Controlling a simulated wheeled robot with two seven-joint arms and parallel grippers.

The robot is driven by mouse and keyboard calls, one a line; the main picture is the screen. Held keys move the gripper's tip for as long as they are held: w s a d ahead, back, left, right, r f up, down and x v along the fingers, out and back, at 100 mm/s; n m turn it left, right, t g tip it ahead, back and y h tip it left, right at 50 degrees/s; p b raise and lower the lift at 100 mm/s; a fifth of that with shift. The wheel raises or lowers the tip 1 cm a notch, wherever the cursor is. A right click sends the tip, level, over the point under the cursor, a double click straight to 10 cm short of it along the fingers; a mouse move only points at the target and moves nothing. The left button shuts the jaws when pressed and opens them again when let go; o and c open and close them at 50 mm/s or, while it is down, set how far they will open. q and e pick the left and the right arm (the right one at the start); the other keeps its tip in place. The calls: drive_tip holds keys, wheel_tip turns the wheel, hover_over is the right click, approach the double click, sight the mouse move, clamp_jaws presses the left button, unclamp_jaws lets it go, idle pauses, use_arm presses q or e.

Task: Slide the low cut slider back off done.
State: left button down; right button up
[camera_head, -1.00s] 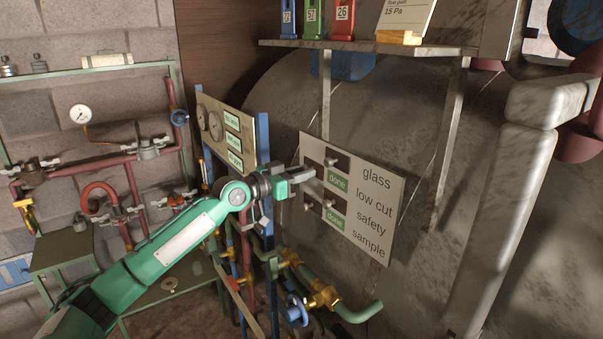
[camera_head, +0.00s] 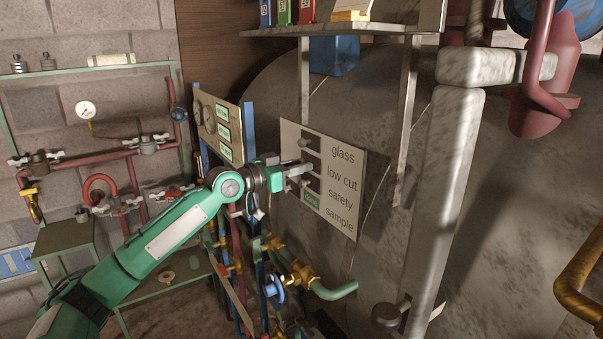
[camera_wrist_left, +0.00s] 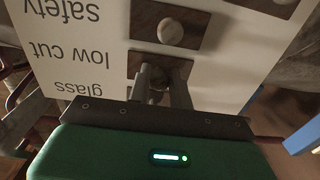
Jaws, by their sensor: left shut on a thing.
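A pale board (camera_head: 352,165) lists glass, low cut, safety and sample, with a dark slot beside each word. My left gripper (camera_head: 304,169) is shut on the knob of the low cut slider (camera_wrist_left: 155,68); its fingers largely hide that knob. In the left wrist view the board is upside down and the gripper (camera_wrist_left: 163,82) is at the low cut row. No green done label shows in the low cut slot. The safety knob (camera_wrist_left: 170,32) stands beside it. A green done label (camera_head: 312,198) shows in the sample row. My right gripper is out of view.
A gauge panel (camera_head: 217,131) stands just left of the board. Pipes and brass valves (camera_head: 305,277) lie below the gripper. A large grey tank (camera_head: 270,120) is behind the board.

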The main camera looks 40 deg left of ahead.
use_arm(q)
drive_tip(key=shift+d+f, duration=0.15)
drive_tip(key=shift+f, duration=0.05)
drive_tip(key=c, duration=1.5)
unclamp_jaws()
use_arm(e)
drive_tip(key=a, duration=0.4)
use_arm(q)
drive_tip(key=shift+o, duration=1.2)
drive_tip(key=shift+s+d+r, duration=0.1)
drive_tip(key=b+v, duration=0.8)
drive_tip(key=v, duration=0.5)
drive_tip(key=shift+s+b, duration=0.35)
drive_tip(key=shift+s, duration=0.05)
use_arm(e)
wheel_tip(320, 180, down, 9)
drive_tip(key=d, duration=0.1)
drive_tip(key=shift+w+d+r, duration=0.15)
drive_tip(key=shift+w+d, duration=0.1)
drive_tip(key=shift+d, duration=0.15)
